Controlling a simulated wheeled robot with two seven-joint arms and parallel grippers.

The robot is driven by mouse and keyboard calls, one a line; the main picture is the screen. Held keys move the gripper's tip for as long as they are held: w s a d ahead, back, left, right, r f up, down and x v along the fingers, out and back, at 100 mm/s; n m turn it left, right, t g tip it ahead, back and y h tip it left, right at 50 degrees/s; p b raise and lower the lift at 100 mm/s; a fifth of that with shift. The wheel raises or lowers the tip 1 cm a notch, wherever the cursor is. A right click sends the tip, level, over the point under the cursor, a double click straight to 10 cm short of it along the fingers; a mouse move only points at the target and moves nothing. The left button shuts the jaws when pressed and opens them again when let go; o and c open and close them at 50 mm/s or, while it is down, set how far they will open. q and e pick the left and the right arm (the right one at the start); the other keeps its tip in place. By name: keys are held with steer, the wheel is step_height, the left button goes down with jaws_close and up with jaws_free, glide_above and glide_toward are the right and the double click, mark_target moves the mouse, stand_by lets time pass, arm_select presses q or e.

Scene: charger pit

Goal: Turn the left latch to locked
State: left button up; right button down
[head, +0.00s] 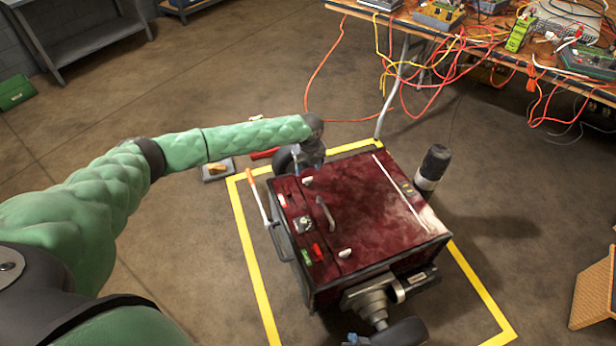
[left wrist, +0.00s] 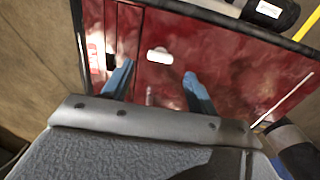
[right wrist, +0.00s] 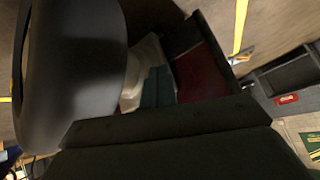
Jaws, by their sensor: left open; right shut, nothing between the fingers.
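The dark red box (head: 365,205) stands on the floor and has two small white latches on its top. The left latch (head: 307,181) is near the far-left corner; it also shows in the left wrist view (left wrist: 159,56). The other latch (head: 344,253) is near the front edge. My left gripper (head: 298,160) is open above the far-left corner. In the left wrist view its blue fingers (left wrist: 158,76) are apart on either side of the latch, with nothing visibly held. My right gripper (head: 353,339) is low in front of the box, shut and empty; its blue fingers (right wrist: 158,86) show in the right wrist view.
A grey handle (head: 325,213) rises from the box top. A grey motor-like part (head: 372,298) juts from its front, and a dark cylinder (head: 434,166) stands at its right. Yellow tape (head: 253,265) frames the box. A cable-strewn workbench (head: 480,38) is at the back right.

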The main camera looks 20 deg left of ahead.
mark_target(308, 179)
arm_select(q)
steer(key=shift+f, duration=2.5)
arm_select(e)
steer(key=shift+f, duration=0.25)
